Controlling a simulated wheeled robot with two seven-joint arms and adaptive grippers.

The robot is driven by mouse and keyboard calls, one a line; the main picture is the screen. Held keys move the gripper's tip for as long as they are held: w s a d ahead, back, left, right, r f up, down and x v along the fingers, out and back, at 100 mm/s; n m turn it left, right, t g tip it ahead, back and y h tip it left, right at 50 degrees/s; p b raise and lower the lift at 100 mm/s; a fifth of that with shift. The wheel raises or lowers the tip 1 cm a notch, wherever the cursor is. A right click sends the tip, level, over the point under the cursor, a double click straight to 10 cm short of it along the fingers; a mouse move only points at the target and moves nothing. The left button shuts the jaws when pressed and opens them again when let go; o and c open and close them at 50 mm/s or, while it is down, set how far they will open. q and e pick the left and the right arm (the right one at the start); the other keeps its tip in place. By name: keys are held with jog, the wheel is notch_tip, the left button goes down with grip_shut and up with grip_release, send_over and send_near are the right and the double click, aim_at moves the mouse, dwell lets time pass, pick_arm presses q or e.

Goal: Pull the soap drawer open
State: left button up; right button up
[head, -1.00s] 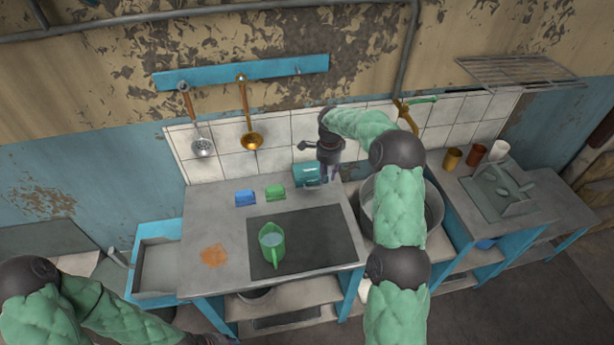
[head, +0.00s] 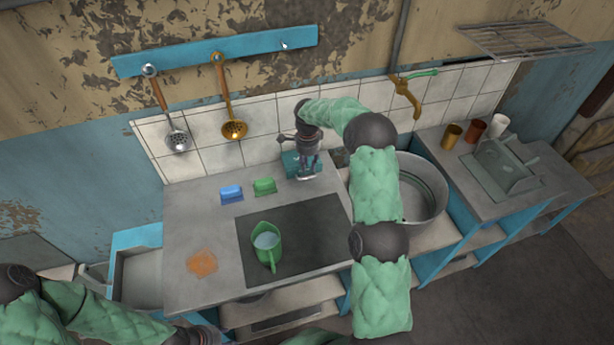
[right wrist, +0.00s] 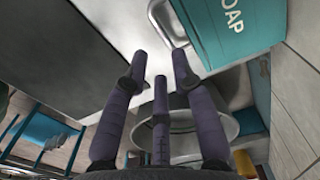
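The teal soap box (head: 290,160) stands at the back of the counter against the tiles, partly hidden by my right gripper. In the right wrist view the box (right wrist: 222,40) shows its lettering at the upper right. A pale piece at its foot may be the drawer; I cannot tell how far out it is. My right gripper (head: 308,168) points down at the box's front right side. In the wrist view its purple fingers (right wrist: 160,68) are spread with nothing between them. My left gripper (head: 197,337) is at the bottom edge, mostly cut off.
A blue sponge (head: 231,193) and a green sponge (head: 264,187) lie left of the box. A green jug (head: 267,247) stands on the dark plate (head: 312,225). A big metal pot (head: 428,190) is to the right. The counter's left part is clear apart from an orange stain.

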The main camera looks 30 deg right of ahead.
aim_at(307, 179)
notch_tip(307, 179, down, 7)
jog(key=shift+r+b, duration=0.2)
jog(key=shift+b, duration=0.25)
grip_shut()
